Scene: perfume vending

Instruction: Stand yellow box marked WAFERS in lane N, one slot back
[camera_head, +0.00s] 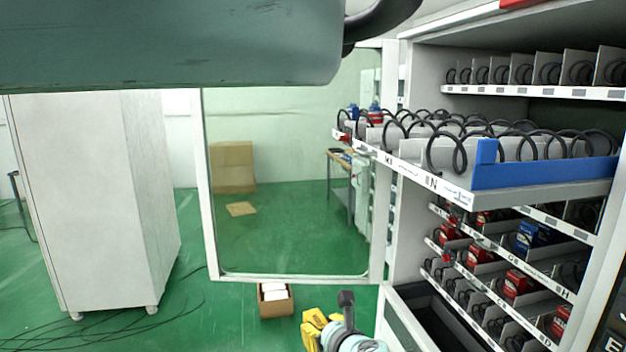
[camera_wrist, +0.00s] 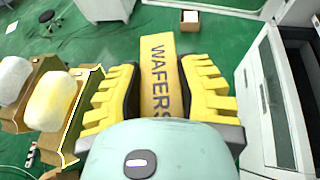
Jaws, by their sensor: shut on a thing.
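The yellow box marked WAFERS (camera_wrist: 158,48) is between the yellow ridged fingers of my gripper (camera_wrist: 160,78) in the wrist view. The gripper is shut on it, and the lettering runs along the box's visible face. In the head view my gripper (camera_head: 316,326) is at the bottom edge, low and left of the pulled-out shelf; the box cannot be told apart from the yellow fingers there. Lane N, by its label (camera_head: 433,183), is near the right end of this shelf's front, with a black coil (camera_head: 446,152) at its mouth. The lane's rear is partly hidden by coils.
A blue side panel (camera_head: 545,173) bounds the shelf at right. Lower shelves hold red boxes (camera_head: 516,284) and a blue box (camera_head: 527,236). An open glass door (camera_head: 290,180) stands left of the machine. A carton (camera_head: 276,306) sits on the floor. Cartons (camera_wrist: 60,105) show left in the wrist view.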

